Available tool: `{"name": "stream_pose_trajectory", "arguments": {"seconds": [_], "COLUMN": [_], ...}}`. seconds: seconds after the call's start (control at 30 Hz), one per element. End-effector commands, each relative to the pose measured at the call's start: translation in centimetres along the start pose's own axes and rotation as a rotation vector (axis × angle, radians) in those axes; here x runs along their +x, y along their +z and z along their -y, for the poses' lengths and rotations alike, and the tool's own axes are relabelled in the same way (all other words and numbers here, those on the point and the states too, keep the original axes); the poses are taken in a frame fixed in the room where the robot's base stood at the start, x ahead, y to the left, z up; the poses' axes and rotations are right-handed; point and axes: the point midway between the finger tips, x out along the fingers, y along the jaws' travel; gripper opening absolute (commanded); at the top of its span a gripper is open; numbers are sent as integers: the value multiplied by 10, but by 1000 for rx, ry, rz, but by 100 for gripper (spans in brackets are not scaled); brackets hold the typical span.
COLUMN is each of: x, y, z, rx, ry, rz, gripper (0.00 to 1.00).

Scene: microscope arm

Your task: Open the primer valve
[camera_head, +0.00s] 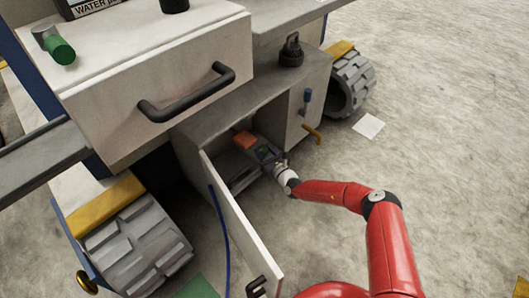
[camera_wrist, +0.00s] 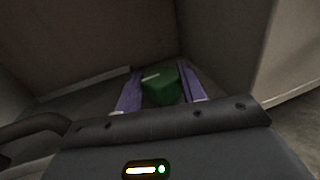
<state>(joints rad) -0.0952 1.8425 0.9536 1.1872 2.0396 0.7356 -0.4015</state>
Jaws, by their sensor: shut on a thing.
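In the wrist view a green knob (camera_wrist: 160,86) with a pale line across its top sits between the two purple fingers of my gripper (camera_wrist: 159,74). The gripper is shut on it. The knob looks like a valve knob, but I see no label naming it the primer valve. In the head view my gripper (camera_head: 265,153) reaches into the open lower compartment (camera_head: 187,150), and a bit of green shows between the fingers. An orange part (camera_head: 245,140) is just beyond it. The knob's base is hidden.
A white door (camera_head: 238,215) with a black handle (camera_head: 257,287) stands open left of my arm. A drawer (camera_head: 160,95) juts out above. A blue-handled part (camera_head: 308,96) and a yellow lever (camera_head: 312,132) are right of the opening. Floor at right is mostly clear.

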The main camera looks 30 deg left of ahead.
Motion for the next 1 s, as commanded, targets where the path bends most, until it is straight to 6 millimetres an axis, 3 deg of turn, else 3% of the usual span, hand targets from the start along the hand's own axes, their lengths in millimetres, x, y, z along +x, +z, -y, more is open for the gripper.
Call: {"name": "stream_pose_trajectory", "arguments": {"seconds": [0.27, 0.7, 1.0], "x": [0, 1, 2], "y": [-8, -1, -1], "z": [3, 7, 8], "rx": [-8, -7, -2], "ry": [139, 418, 500], "rz": [0, -3, -3], "gripper": [17, 17, 17]}}
